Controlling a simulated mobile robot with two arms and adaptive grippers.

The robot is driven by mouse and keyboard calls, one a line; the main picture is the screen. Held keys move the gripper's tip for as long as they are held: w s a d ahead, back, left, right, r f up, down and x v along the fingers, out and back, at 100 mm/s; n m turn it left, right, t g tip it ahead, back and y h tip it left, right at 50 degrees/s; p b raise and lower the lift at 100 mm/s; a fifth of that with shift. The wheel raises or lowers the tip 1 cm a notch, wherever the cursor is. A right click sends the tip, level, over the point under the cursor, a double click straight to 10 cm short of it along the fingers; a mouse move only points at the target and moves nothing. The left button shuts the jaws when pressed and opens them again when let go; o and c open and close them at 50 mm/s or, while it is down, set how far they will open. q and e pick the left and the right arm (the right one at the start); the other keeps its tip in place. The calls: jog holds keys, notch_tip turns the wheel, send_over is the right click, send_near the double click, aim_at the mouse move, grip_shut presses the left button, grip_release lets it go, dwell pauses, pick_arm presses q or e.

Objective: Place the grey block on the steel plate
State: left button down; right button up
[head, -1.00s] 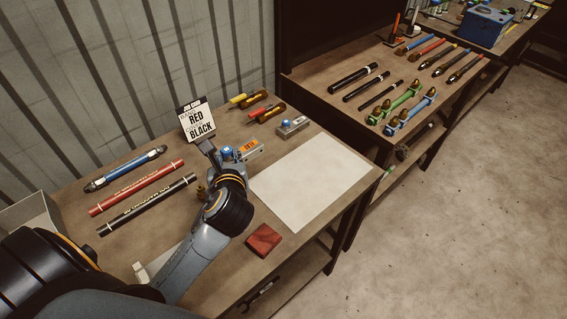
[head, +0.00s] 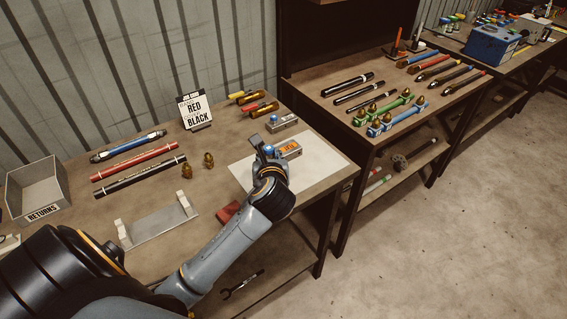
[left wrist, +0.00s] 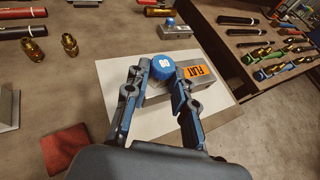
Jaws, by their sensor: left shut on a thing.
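The grey block (head: 291,150) has an orange label reading FLAT, with a blue knob on its side toward my gripper. It also shows in the left wrist view (left wrist: 205,84). My left gripper (left wrist: 158,80) is shut on the blue knob, one finger on each side. In the head view my left gripper (head: 264,152) holds the block over the pale rectangular steel plate (head: 318,166) on the bench. I cannot tell whether the block touches the plate. The plate also shows in the left wrist view (left wrist: 115,82), partly hidden by the gripper. My right gripper is out of view.
A second, similar block (head: 284,123) stands just behind the plate. A red square (head: 228,212) lies in front, partly behind my arm. Two brass fittings (head: 209,160), a steel cradle (head: 160,224), hoses, a job card (head: 195,110) and a returns bin (head: 38,190) stand left.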

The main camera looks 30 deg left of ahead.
pick_arm(q)
jog(key=w, duration=0.1)
jog(key=w+f, duration=0.1)
jog(key=w+a, duration=0.1)
jog(key=w, duration=0.1)
jog(key=shift+f, duration=0.2)
jog(key=w+f, duration=0.2)
jog(key=f, duration=0.1)
jog(key=w+a+f, duration=0.1)
jog(key=f, duration=0.1)
jog(key=shift+w, duration=0.35)
jog(key=shift+w+a+f, duration=0.1)
jog(key=shift+w+f, duration=0.25)
jog(key=shift+f, duration=0.05)
notch_tip(320, 180, down, 3)
jog(key=shift+p, duration=0.3)
jog(key=shift+f, duration=0.2)
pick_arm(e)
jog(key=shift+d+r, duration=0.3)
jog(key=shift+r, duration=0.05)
pick_arm(q)
jog(key=c, duration=1.2)
grip_release()
jog(key=shift+f, duration=0.1)
jog(key=shift+o, duration=0.5)
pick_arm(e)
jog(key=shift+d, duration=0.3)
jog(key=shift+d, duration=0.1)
